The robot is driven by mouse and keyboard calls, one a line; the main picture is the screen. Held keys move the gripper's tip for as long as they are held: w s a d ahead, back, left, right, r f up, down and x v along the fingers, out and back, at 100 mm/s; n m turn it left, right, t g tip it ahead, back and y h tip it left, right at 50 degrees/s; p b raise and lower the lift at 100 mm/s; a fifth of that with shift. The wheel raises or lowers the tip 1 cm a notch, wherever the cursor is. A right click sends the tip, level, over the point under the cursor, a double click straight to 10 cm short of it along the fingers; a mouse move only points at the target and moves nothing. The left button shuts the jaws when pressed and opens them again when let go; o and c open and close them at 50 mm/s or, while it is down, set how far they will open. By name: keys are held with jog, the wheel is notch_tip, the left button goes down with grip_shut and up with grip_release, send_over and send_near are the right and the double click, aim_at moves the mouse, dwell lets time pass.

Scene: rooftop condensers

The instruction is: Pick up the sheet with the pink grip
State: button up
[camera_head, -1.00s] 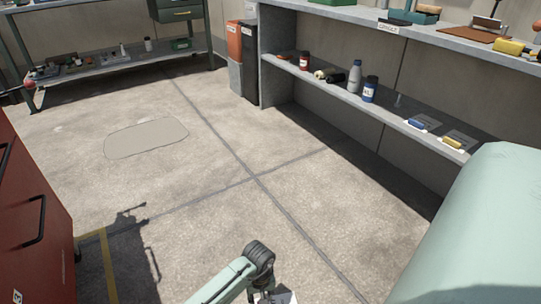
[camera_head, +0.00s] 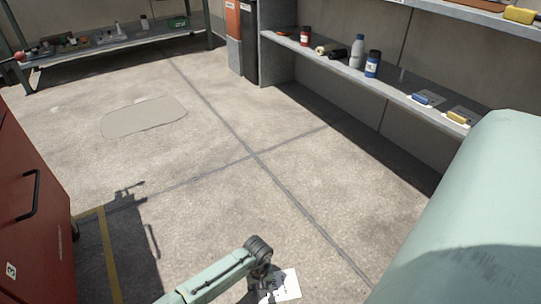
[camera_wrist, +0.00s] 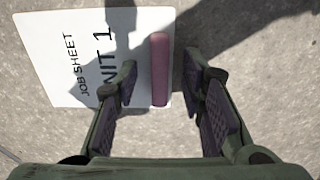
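The white job sheet (camera_wrist: 62,58) lies on the concrete floor in the wrist view, with the words "JOB SHEET" and "NIT 1" showing. Its pink grip (camera_wrist: 159,69) is a bar along the sheet's right edge. My gripper (camera_wrist: 161,88) is open, with one dark finger left of the grip, over the sheet, and the other to its right. The grip shows between the fingertips, with a gap to the right finger; how far below it is I cannot tell. In the head view the sheet (camera_head: 286,287) is partly hidden by my gripper (camera_head: 265,281) at the bottom edge.
A red cabinet (camera_head: 32,205) stands at the left and a pale green rounded body (camera_head: 470,215) at the right. A grey shelf (camera_head: 395,92) with bottles and small items runs along the back right. A metal bench (camera_head: 110,45) stands at the back left. The middle floor is clear.

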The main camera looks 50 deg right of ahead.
jog(key=shift+c, duration=0.2)
grip_shut()
jog(key=shift+r, duration=0.15)
dwell(0.4)
